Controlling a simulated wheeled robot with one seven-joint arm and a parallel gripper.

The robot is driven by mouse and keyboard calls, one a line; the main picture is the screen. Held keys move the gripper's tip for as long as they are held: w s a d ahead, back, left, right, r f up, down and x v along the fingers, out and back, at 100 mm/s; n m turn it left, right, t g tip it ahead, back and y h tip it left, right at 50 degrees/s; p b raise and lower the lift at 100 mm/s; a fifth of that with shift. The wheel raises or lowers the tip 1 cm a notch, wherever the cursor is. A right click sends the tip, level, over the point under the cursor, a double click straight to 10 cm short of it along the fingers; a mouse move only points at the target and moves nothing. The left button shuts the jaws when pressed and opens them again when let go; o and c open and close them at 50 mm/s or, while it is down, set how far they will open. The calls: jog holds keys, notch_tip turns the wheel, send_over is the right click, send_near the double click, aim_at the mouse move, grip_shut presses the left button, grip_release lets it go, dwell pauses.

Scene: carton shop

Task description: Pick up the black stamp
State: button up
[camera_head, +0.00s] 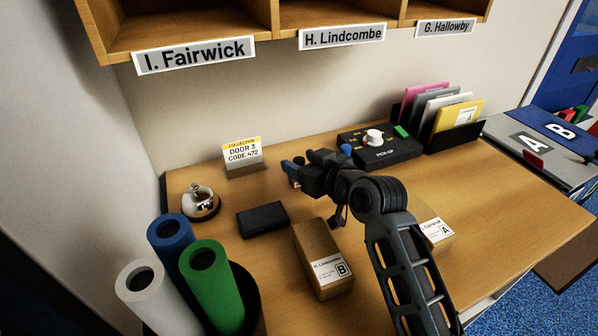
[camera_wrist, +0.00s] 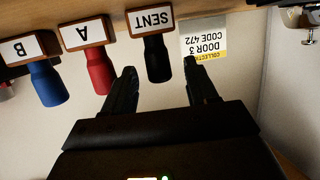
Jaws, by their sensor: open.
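In the wrist view, which is upside down, the black stamp (camera_wrist: 156,58) stands upright with a base labelled SENT. Its dark handle lies between the two fingers of my gripper (camera_wrist: 162,73) in the picture, with space on both sides; I cannot tell how far ahead of the fingertips it is. The gripper is open and empty. A red stamp (camera_wrist: 97,70) labelled A and a blue stamp (camera_wrist: 46,82) labelled B stand beside it. In the head view my gripper (camera_head: 299,168) is low over the desk's back part and mostly hides the stamps.
A collection card (camera_head: 243,153) and a bell (camera_head: 200,202) stand left of my gripper. A black pad (camera_head: 263,219) and a brown box B (camera_head: 318,252) lie in front. A control box (camera_head: 380,152) and a folder rack (camera_head: 455,137) are at right. Rolled tubes (camera_head: 211,285) stand front left.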

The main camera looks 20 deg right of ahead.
jog(key=shift+c, duration=0.2)
grip_shut()
dwell(0.3)
notch_tip(320, 180, up, 10)
jog(key=shift+b, duration=0.3)
dwell(0.3)
